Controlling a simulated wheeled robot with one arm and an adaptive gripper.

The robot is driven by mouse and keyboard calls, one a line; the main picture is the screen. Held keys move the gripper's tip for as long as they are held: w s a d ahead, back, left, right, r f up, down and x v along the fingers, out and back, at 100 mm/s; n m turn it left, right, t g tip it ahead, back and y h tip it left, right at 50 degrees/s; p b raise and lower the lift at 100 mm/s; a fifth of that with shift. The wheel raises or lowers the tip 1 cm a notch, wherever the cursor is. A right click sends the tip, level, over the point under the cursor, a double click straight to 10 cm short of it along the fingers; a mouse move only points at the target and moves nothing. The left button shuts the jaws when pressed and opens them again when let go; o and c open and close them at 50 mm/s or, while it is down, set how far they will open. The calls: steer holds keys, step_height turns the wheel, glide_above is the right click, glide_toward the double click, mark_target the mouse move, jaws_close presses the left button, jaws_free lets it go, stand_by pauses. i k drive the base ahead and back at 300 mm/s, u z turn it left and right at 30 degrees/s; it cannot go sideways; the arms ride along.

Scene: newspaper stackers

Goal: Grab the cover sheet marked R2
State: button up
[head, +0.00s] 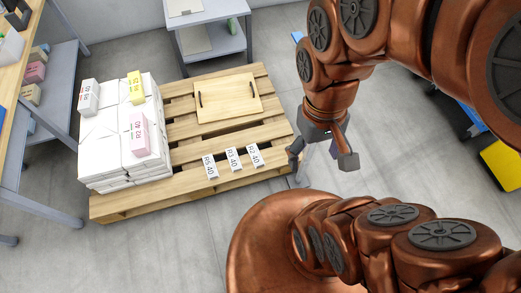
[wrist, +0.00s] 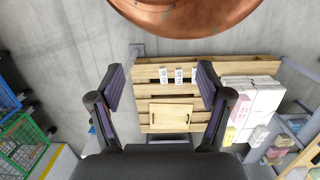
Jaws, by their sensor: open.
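A pink block with a label that seems to read R2 (head: 139,135) lies on the near right part of the white paper stacks, at the left of the pallet. A yellow block (head: 136,88) and a white block (head: 88,97) lie on the same stacks, their labels too small to read surely. Three small white cards lie along the pallet's near edge; the right one (head: 254,155) seems to read R2 40. My gripper (head: 321,155) is open and empty, right of the pallet and apart from the blocks. Its spread fingers also show in the wrist view (wrist: 160,84).
The wooden pallet (head: 190,181) carries the white paper stacks (head: 105,160) and a wooden board with handles (head: 227,100). A grey shelf (head: 212,45) stands behind it, another unit (head: 50,85) at the left. Grey floor is clear in front.

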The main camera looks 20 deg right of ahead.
mark_target(255, 155)
steer(key=u, duration=3.4)
steer(key=k, duration=2)
steer(key=z, duration=0.9)
